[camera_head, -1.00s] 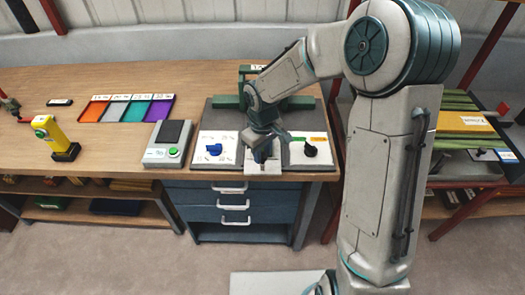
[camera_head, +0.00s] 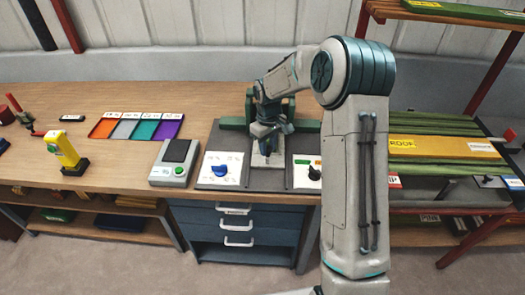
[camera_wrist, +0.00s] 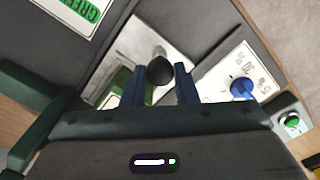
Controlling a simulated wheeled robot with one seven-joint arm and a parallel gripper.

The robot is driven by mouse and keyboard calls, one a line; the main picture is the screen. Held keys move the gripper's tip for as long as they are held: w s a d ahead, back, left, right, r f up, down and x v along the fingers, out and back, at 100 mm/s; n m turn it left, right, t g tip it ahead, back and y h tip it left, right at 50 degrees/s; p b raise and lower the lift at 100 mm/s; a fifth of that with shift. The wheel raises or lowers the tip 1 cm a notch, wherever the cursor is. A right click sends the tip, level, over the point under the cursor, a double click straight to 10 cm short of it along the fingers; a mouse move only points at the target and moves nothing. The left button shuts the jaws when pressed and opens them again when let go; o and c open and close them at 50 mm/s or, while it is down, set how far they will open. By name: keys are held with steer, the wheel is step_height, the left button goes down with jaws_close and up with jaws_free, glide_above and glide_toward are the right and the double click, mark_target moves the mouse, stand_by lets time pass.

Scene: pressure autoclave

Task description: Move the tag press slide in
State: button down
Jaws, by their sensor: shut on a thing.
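The tag press is a dark grey base with a green frame (camera_head: 232,123) at its back, on the right end of the bench. Its light grey slide (camera_head: 266,160) lies between two white dial panels, partly hidden under my gripper (camera_head: 268,147). In the wrist view the slide plate (camera_wrist: 135,38) carries a round black knob (camera_wrist: 160,71). My gripper (camera_wrist: 160,76) has one finger on each side of the knob and is shut on it. The slide's far end is hidden by the arm and gripper.
A grey device with a green button (camera_head: 179,170) stands further left. Coloured trays (camera_head: 143,130) lie behind it. Drawers (camera_head: 238,222) are below.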

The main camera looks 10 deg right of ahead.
steer(key=shift+w+r, duration=0.15)
steer(key=shift+w, duration=0.1)
steer(key=c, duration=1.1)
jaws_free()
steer(key=shift+w+d, duration=0.1)
steer(key=shift+c, duration=0.2)
step_height(320, 180, up, 14)
steer(key=b, duration=0.1)
steer(key=shift+b, duration=0.4)
steer(key=s+d+r+m+t, duration=0.1)
steer(key=s+r+m, duration=0.1)
steer(key=s, duration=0.6)
steer(key=s+d+r+m+t, duration=0.1)
steer(key=s+r, duration=0.1)
steer(key=s, duration=0.7)
steer(key=s+f+m, duration=0.1)
steer(key=s+m, duration=0.1)
steer(key=s, duration=0.5)
steer(key=s+d+f+m+t, duration=0.1)
steer(key=s+f, duration=0.1)
steer(key=s, duration=0.5)
steer(key=shift+d+f+m, duration=0.2)
steer(key=shift+f+m, duration=0.05)
steer(key=shift+m, duration=0.15)
